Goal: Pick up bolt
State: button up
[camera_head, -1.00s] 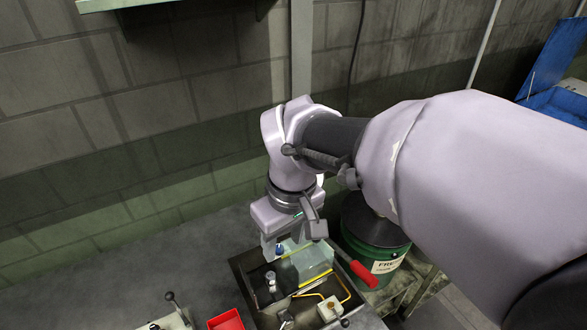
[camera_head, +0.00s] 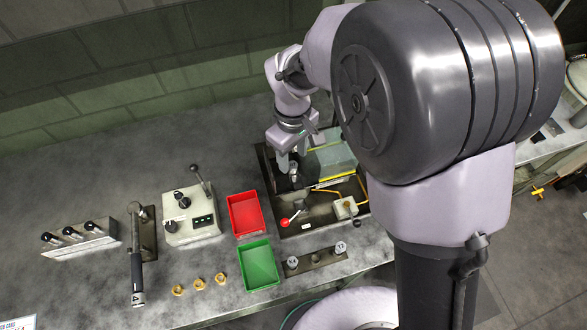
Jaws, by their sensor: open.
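My gripper (camera_head: 292,160) points down over the left rear part of the bolt former (camera_head: 286,231). Its fingers look apart, with nothing clearly held between them. A small grey upright piece (camera_head: 293,173) stands in the machine right by the fingertips; it may be a bolt, but it is too small to be sure, and I cannot tell whether the fingers touch it. Two light metal bolt-like heads, one left (camera_head: 292,263) and one right (camera_head: 341,247), sit on a dark strip (camera_head: 317,260) in front of the machine. My arm hides the machine's right side.
A red tray (camera_head: 245,214) and a green tray (camera_head: 259,265) lie left of the machine. Further left are a control box with a lever (camera_head: 190,217), a handled tool (camera_head: 137,262), a knobbed box (camera_head: 78,240) and brass nuts (camera_head: 199,284). A red-knobbed lever (camera_head: 285,221) projects at the machine's front left.

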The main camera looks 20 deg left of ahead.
notch_tip(320, 180, down, 2)
jog(key=shift+f, duration=0.1)
jog(key=shift+f, duration=0.2)
dwell(0.4)
jog(key=shift+c, duration=0.2)
grip_shut()
dwell(1.2)
